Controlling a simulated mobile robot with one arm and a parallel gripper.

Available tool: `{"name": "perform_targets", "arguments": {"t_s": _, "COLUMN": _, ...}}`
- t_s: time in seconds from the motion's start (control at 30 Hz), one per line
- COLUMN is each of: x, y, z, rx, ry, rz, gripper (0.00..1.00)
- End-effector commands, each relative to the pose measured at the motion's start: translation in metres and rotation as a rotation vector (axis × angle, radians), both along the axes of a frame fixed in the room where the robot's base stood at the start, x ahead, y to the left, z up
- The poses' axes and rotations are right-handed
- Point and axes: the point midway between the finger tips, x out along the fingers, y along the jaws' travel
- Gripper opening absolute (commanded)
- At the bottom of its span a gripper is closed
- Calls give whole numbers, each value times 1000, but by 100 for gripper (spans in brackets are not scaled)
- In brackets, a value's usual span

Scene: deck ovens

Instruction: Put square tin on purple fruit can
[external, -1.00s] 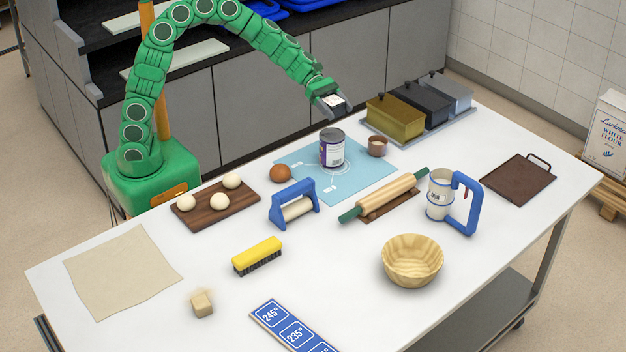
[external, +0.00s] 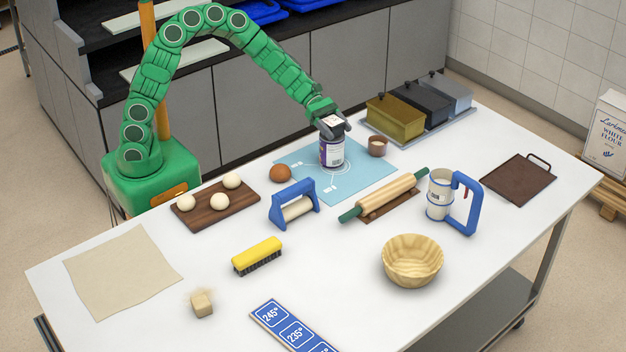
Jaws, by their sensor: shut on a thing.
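The purple fruit can (external: 331,154) stands upright on the light blue mat (external: 372,185), with a white and purple label. My gripper (external: 331,127) is right over the can's top and is shut on the small square tin (external: 333,121). The tin's pale top shows between the dark fingers; its sides are mostly hidden. The tin is at the can's top, but I cannot tell whether it touches the can. The gripper covers most of the can's upper rim.
A small brown cup (external: 377,146) stands close right of the can, and a brown ball (external: 281,173) lies to its left. Lidded bins (external: 395,114) stand behind on the right.

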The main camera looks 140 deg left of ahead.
Motion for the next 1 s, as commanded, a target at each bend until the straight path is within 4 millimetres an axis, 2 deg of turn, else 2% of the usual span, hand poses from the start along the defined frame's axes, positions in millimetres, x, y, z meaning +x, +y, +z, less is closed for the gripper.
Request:
{"name": "perform_targets", "arguments": {"t_s": 0.2, "x": 0, "y": 0, "z": -3, "rx": -1, "ry": -1, "rz": 0, "gripper": 30}}
{"name": "perform_targets", "arguments": {"t_s": 0.23, "x": 0, "y": 0, "z": -3, "rx": -1, "ry": 0, "rz": 0, "gripper": 71}}
{"name": "perform_targets", "arguments": {"t_s": 0.4, "x": 0, "y": 0, "z": -2, "rx": -1, "ry": 0, "rz": 0, "gripper": 94}}
{"name": "perform_targets", "arguments": {"t_s": 0.77, "x": 0, "y": 0, "z": 1, "rx": 0, "ry": 0, "rz": 0, "gripper": 94}}
{"name": "perform_targets", "arguments": {"t_s": 1.0, "x": -23, "y": 1, "z": 10, "rx": 0, "ry": -1, "rz": 2, "gripper": 94}}
